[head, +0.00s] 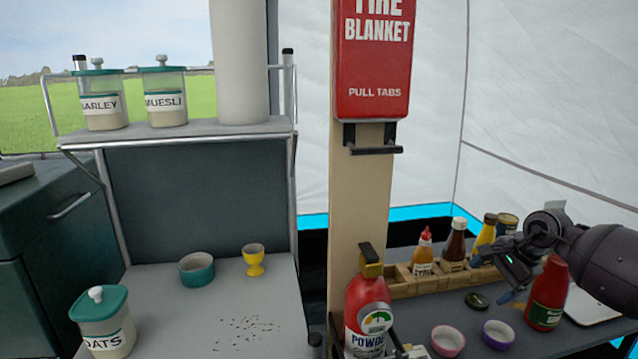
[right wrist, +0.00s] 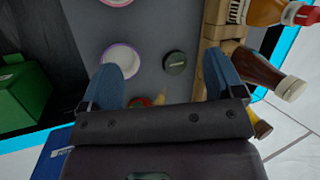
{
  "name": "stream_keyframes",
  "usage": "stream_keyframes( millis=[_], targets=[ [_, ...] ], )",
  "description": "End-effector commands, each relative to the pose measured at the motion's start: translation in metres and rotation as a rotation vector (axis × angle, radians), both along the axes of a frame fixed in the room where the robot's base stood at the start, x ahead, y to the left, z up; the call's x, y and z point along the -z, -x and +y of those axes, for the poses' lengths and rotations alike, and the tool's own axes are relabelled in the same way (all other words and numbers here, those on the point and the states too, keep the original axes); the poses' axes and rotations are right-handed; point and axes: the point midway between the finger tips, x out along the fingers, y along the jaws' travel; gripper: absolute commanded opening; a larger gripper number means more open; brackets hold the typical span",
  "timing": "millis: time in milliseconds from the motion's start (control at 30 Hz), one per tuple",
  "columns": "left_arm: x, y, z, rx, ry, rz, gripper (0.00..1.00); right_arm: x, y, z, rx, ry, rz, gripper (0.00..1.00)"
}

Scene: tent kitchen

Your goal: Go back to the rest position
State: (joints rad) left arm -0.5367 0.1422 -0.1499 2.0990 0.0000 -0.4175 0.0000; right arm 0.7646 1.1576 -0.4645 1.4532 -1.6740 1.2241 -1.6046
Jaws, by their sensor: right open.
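My right gripper (head: 497,270) reaches in from the right in the head view, above the right-hand counter. In the right wrist view its two blue fingers (right wrist: 168,78) stand wide apart with nothing held between them. A dark round lid (right wrist: 175,62) lies on the counter below the fingers; it also shows in the head view (head: 476,300). A red bottle (head: 547,297) stands upright just below and beside my right gripper, partly hidden by the arm. My left gripper is not in view.
The right-hand counter holds a wooden rack (head: 440,282) of sauce bottles, a pink bowl (head: 448,340) and a purple-rimmed bowl (head: 498,334). A red extinguisher (head: 367,310) stands before a wooden post (head: 357,200). The left counter holds an oats jar (head: 103,325), teal bowl (head: 196,270) and yellow egg cup (head: 254,262).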

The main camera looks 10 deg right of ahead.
Motion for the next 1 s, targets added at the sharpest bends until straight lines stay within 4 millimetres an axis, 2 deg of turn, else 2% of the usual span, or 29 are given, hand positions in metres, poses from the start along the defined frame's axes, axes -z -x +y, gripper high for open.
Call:
stream_keyframes(
  millis=[100,167,300,400,500,600,733,833,867,1000],
  targets=[
    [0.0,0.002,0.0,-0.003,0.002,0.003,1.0,-0.026,-0.017,0.048,0.171,-0.295,-0.049,0.87],
    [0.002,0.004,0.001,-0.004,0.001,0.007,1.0,-0.038,-0.022,0.073,0.263,-0.467,-0.043,0.87],
    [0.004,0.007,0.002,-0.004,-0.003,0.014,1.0,-0.057,-0.022,0.126,0.483,-0.906,0.068,0.87],
    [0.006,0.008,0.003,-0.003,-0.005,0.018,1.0,-0.065,-0.017,0.153,0.652,-1.222,0.22,0.87],
    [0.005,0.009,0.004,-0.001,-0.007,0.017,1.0,-0.066,-0.008,0.169,0.839,-1.533,0.428,0.87],
    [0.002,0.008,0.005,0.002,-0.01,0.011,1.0,-0.056,0.005,0.176,1.046,-1.829,0.683,0.87],
    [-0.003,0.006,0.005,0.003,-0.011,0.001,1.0,-0.026,0.027,0.173,1.334,-2.163,1.05,0.87],
    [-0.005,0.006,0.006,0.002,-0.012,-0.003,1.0,0.005,0.049,0.168,1.545,-2.357,1.313,0.87],
    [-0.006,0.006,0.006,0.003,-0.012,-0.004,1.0,0.014,0.056,0.167,-1.538,2.304,-1.329,0.87],
    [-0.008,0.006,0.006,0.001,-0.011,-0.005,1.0,0.062,0.097,0.163,-1.378,1.895,-1.246,0.87]
  ],
)
